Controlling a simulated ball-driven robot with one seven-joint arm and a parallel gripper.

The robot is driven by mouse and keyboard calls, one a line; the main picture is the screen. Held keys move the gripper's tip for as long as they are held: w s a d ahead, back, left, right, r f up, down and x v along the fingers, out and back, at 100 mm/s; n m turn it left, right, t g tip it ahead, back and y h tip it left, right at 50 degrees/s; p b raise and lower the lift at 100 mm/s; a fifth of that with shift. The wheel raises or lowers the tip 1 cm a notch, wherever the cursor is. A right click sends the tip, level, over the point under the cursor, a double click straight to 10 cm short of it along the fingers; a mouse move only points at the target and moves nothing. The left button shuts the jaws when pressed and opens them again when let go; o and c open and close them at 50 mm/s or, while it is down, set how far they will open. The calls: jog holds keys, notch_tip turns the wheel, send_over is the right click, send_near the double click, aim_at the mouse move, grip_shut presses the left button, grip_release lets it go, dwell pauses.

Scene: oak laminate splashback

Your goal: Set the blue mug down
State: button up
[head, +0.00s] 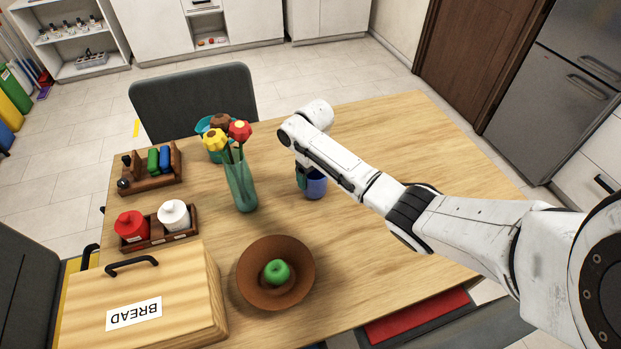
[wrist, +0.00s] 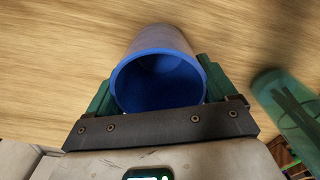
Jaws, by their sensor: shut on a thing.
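The blue mug (head: 317,187) shows partly behind my arm in the head view, near the middle of the table. In the wrist view the mug (wrist: 168,42) has its open mouth toward the camera, and its inside looks empty. My gripper (wrist: 158,88) is shut on it, with a green finger on either side. In the head view my gripper (head: 303,180) is mostly hidden by my arm. I cannot tell whether the mug's base touches the wooden table (head: 400,140).
A green glass vase (head: 241,187) with flowers stands left of the mug. A brown bowl (head: 254,295) with a green apple (head: 277,271) is in front. A bread box (head: 185,300), a condiment caddy (head: 157,241) and a wooden rack (head: 150,181) fill the left side. The table's right side is clear.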

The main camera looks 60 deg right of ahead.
jog(key=shift+f, duration=0.3)
jog(key=shift+f, duration=0.15)
jog(key=o, duration=1.1)
